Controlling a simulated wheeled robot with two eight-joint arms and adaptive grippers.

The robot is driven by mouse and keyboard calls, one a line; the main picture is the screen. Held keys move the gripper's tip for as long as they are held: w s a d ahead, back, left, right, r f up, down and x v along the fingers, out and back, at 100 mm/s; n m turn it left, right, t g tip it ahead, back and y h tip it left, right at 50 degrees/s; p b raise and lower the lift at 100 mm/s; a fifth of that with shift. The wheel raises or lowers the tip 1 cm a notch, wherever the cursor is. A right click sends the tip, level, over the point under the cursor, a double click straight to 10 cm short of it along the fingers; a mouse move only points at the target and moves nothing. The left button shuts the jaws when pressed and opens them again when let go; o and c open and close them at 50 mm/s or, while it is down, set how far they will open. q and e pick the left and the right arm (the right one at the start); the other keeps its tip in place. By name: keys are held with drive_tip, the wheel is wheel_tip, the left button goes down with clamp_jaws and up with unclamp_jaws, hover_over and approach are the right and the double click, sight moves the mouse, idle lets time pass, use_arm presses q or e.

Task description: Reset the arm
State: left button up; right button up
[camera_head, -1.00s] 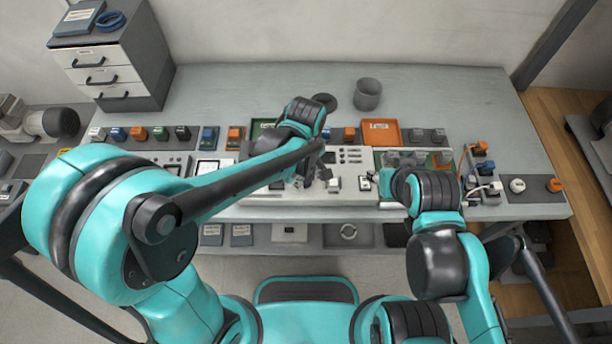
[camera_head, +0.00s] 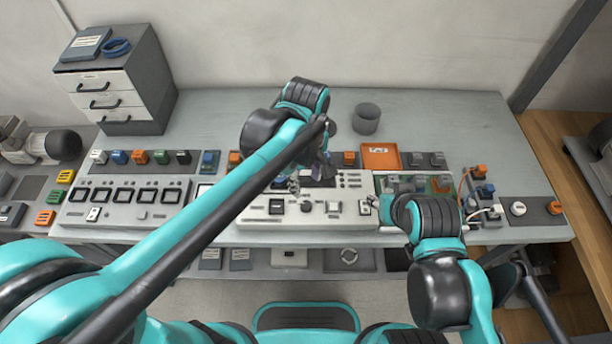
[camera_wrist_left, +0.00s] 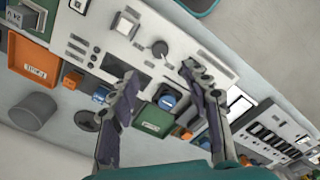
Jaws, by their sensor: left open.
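My left arm reaches from the lower left across the bench in the head view. Its gripper (camera_head: 308,178) hangs over the middle control panel (camera_head: 262,226), partly hidden by my wrist. In the left wrist view the two fingers of my left gripper (camera_wrist_left: 160,76) are spread apart with nothing between them. The panel's black knob (camera_wrist_left: 160,48) shows beyond the fingertips, and a blue button block (camera_wrist_left: 168,98) and a green tray (camera_wrist_left: 152,120) show between the fingers. My right gripper (camera_head: 384,208) is low over the panel's right end; its fingers are too small and covered to read.
An orange tray (camera_head: 380,157) and a grey cup (camera_head: 366,119) stand behind the panels. A drawer cabinet (camera_head: 112,98) stands at the back left. The back of the bench is mostly clear.

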use_arm(q)
drive_tip(key=shift+r, duration=0.55)
drive_tip(key=s+a+m+t, duration=0.2)
drive_tip(key=a+m+t, duration=0.1)
drive_tip(key=a, duration=0.6)
drive_tip(key=s+a+m+t, duration=0.3)
drive_tip(key=a+m, duration=0.3)
drive_tip(key=a, duration=0.2)
drive_tip(key=shift+s+a+f+t, duration=0.25)
drive_tip(key=shift+a+f+t, duration=0.2)
drive_tip(key=shift+t, duration=0.15)
